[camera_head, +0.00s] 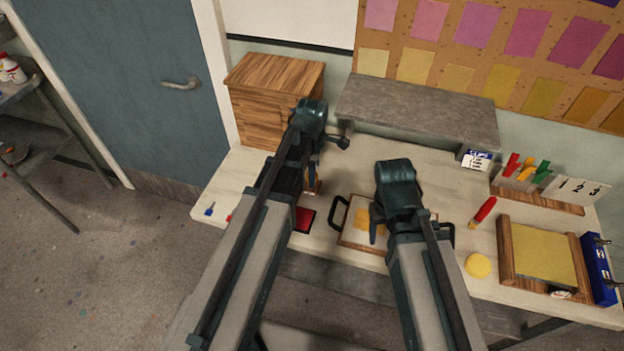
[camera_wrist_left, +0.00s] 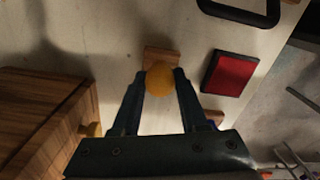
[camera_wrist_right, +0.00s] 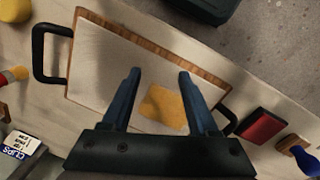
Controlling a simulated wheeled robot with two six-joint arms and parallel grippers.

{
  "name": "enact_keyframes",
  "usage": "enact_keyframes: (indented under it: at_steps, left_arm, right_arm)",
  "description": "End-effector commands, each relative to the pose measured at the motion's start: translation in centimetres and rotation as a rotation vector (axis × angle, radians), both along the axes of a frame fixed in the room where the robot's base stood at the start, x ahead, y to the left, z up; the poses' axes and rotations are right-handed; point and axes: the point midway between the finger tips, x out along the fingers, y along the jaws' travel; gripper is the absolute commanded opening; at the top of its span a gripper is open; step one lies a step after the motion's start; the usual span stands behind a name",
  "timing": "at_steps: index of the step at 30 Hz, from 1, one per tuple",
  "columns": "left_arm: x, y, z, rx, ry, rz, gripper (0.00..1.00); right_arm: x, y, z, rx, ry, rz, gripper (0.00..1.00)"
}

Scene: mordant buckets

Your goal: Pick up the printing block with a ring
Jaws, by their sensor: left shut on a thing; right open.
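A wooden block (camera_wrist_left: 161,55) with a round orange knob (camera_wrist_left: 160,80) is at my left gripper (camera_wrist_left: 158,82). The fingers are shut on the knob, one on each side. The block shows just beyond the knob; its printing face is hidden, so I cannot tell whether it bears a ring. In the head view the block (camera_head: 313,187) shows partly below the left gripper (camera_head: 312,174). Another wooden block (camera_wrist_right: 291,143) with a blue knob (camera_wrist_right: 306,161) shows at the right wrist view's edge. My right gripper (camera_wrist_right: 158,85) is open and empty over the handled board.
The handled board (camera_wrist_right: 100,60) carries a pale sheet with a yellow patch (camera_wrist_right: 165,106). A red ink pad (camera_head: 304,220) lies left of it. A wooden cabinet (camera_head: 262,118) stands behind the left arm, a grey shelf (camera_head: 420,108) at the back. A yellow sponge (camera_head: 478,265) lies right.

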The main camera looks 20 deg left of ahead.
Motion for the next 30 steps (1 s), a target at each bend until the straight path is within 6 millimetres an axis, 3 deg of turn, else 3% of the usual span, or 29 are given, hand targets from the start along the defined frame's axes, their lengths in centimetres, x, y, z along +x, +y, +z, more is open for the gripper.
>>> enact_keyframes:
  at_steps: [8, 24, 30]
  left_arm:
    - [0.0, 0.0, 1.3, 0.000, 0.000, 0.000, 0.00]
    - [0.0, 0.0, 9.0, 0.000, 0.000, 0.000, 0.00]
    - [0.0, 0.0, 10.1, 0.000, 0.000, 0.000, 0.00]
  right_arm:
    - [0.0, 0.0, 1.3, 0.000, 0.000, 0.000, 0.60]
    - [0.0, 0.0, 9.0, 0.001, 0.000, 0.000, 0.60]
    - [0.0, 0.0, 10.1, 0.001, 0.000, -0.004, 0.60]
